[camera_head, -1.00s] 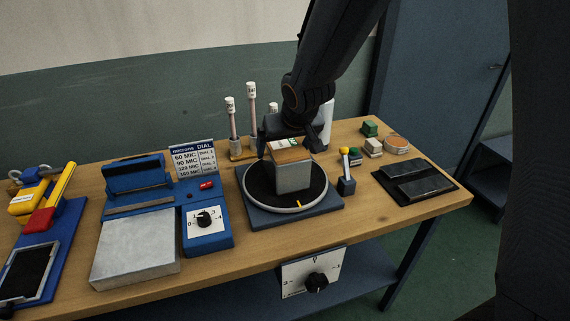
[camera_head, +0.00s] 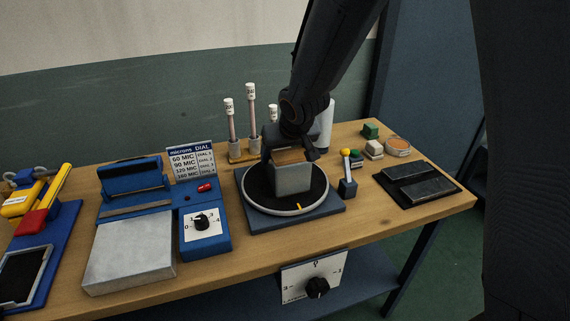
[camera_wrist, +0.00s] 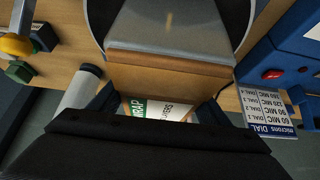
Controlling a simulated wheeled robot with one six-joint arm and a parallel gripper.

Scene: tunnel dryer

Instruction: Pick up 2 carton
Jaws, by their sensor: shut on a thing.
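The carton (camera_head: 292,180) is a box with grey sides and a brown top, standing upright on the round black turntable (camera_head: 258,201). My gripper (camera_head: 290,153) is over it from behind and above, shut on its upper part. In the wrist view the carton (camera_wrist: 170,72) shows a grey face, a brown edge and a white, green and orange label. The gripper's dark fingers (camera_wrist: 160,105) lie on both sides of the labelled part. My gripper hides the carton's back and part of its top. I see no clear gap under the carton.
A blue machine with a grey plate (camera_head: 132,252) and a dial sign (camera_head: 192,161) stand left. White-capped posts (camera_head: 251,110) rise behind. A yellow-knobbed lever (camera_head: 347,172), small blocks (camera_head: 374,149) and a black pad (camera_head: 412,182) are right. A dial panel (camera_head: 316,279) hangs at the front.

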